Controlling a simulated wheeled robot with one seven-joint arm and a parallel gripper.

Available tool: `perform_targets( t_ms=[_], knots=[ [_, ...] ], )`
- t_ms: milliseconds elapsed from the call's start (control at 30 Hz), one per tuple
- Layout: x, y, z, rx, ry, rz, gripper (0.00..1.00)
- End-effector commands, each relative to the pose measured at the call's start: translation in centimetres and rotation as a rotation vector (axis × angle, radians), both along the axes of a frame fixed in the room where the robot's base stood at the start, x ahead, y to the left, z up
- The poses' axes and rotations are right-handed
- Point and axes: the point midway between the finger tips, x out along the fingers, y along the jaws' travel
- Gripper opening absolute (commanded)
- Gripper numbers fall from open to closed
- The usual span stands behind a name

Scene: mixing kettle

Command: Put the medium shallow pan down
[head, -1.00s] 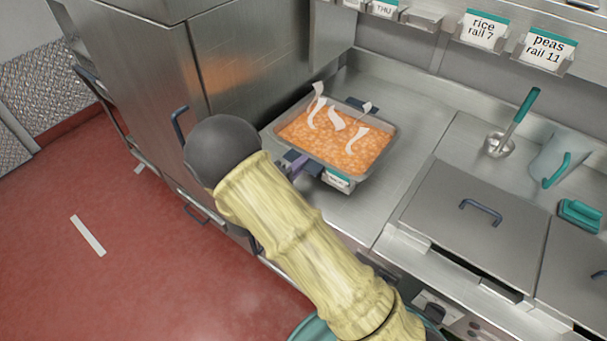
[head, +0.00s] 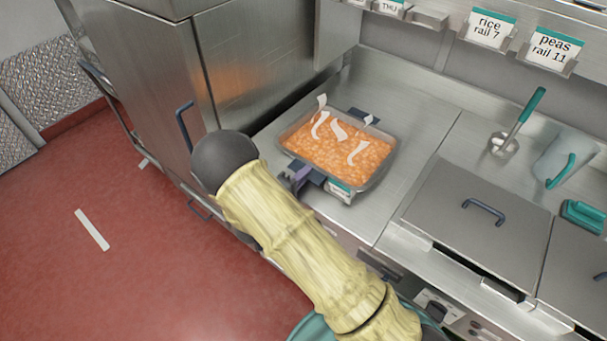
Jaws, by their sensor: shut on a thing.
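The medium shallow pan (head: 378,176) is a metal pan full of orange food with white steam-like wisps above it. It appears level, on or just over the steel counter (head: 420,110); I cannot tell whether its base touches. A label (head: 339,191) is on its near side and a dark blue handle (head: 364,115) on its far side. My gripper (head: 304,177) is shut at the pan's near-left side, apparently on its near handle. My arm hides part of the gripper and the counter's front edge.
A tall steel cabinet (head: 240,70) stands close on the left. Bare counter lies behind the pan.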

Motion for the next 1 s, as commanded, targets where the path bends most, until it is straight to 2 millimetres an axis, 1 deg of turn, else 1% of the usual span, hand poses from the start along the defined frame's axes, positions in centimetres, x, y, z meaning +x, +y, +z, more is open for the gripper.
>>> perform_targets(
  t_ms=[33, 233, 300, 367, 633, 733, 867, 1000],
  knots=[
    [0.1, 0.0, 0.3, -0.003, -0.007, -0.001, 0.00],
    [0.1, 0.0, 0.0, -0.004, -0.006, -0.001, 0.00],
    [0.0, 0.0, -0.2, 0.000, 0.000, 0.000, 0.17],
    [0.0, 0.0, -0.2, 0.000, 0.000, 0.000, 0.29],
    [0.0, 0.0, -0.1, 0.000, 0.000, 0.000, 0.29],
    [0.0, 0.0, 0.2, 0.001, -0.001, 0.000, 0.29],
    [-1.0, 0.9, -0.1, 0.001, 0.002, 0.003, 0.29],
    [-2.9, 2.4, -0.1, 0.001, 0.001, 0.005, 0.29]
  ],
)
